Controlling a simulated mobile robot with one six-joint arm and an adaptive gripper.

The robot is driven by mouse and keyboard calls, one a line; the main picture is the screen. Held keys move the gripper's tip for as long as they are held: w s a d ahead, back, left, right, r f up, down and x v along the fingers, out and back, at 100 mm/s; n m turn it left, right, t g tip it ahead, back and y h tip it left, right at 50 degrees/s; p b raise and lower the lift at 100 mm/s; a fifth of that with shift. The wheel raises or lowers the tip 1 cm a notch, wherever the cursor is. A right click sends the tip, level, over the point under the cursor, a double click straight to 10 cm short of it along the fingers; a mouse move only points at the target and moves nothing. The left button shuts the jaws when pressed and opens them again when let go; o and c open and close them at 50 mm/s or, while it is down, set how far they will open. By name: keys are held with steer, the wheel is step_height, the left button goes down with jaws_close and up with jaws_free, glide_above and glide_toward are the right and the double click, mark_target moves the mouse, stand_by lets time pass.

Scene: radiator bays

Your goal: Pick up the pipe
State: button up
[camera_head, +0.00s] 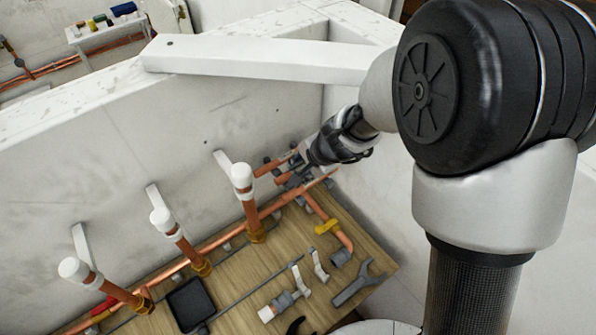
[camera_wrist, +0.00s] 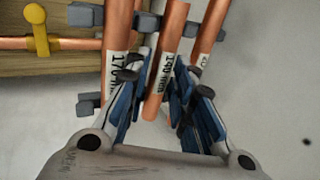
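My gripper (camera_wrist: 164,68) reaches in from the bottom of the wrist view, its two blue-padded fingers on either side of a copper pipe (camera_wrist: 158,100). This pipe has a white band that seems to read 140 mm. The fingertips lie close against its sides, but I cannot tell if they press on it. A second copper pipe (camera_wrist: 118,40) marked 170 mm stands to its left, and another copper pipe (camera_wrist: 207,35) to its right. In the head view my gripper (camera_head: 296,168) is low at the wall corner, over the right end of the pipework, and its fingertips are hard to make out.
A long copper line (camera_head: 215,243) runs along the wall, with several white-capped upright pipes (camera_head: 248,205). A white beam (camera_head: 255,57) crosses above. Walls are close beside the gripper.

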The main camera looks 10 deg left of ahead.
steer(key=shift+c, duration=0.3)
jaws_close()
steer(key=shift+r, duration=0.1)
